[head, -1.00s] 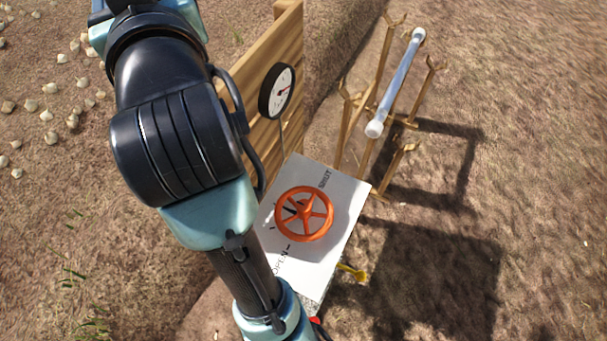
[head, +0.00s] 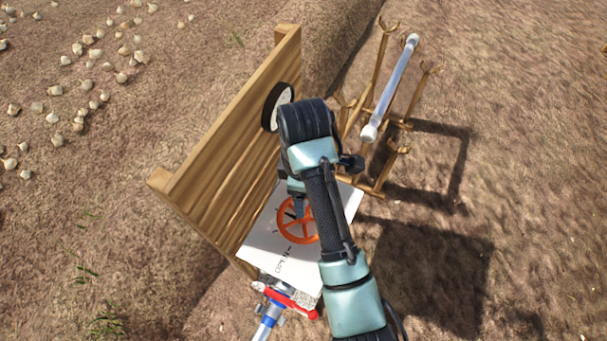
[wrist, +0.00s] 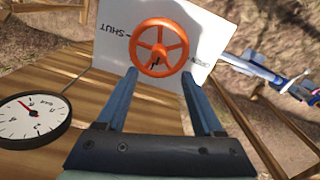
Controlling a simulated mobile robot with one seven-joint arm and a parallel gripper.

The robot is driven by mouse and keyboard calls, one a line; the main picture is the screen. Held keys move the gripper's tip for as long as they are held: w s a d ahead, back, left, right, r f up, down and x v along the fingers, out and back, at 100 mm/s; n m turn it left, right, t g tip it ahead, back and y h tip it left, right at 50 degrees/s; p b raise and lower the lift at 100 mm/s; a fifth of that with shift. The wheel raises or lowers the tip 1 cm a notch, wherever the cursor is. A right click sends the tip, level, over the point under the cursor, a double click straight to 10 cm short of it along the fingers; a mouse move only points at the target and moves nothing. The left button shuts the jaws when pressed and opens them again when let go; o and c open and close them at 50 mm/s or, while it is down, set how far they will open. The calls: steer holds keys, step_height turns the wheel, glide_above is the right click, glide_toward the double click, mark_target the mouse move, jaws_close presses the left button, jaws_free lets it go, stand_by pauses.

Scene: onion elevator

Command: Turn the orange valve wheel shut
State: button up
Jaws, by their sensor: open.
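The orange valve wheel (head: 287,224) sits on a white panel (head: 262,244) marked OPEN and SHUT. In the head view my arm covers part of the wheel and the SHUT mark. In the wrist view the whole wheel (wrist: 160,47) shows, with SHUT on the left of the panel and OPEN on the right. My gripper (wrist: 161,77) is open, its two fingers pointing toward the wheel's near rim, one on each side. Nothing is between the fingers. I cannot tell whether a fingertip touches the rim.
A wooden board wall (head: 225,155) with a round dial gauge (wrist: 32,118) stands beside the panel. A wooden rack (head: 377,75) holding a pale tube (head: 392,85) stands behind. A blue and white pipe with a red lever (head: 285,298) lies at the panel's near side. Open soil is on the right.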

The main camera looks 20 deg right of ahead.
step_height(320, 180, down, 12)
steer(key=shift+r+p, duration=0.2)
steer(key=shift+p, duration=0.2)
jaws_close()
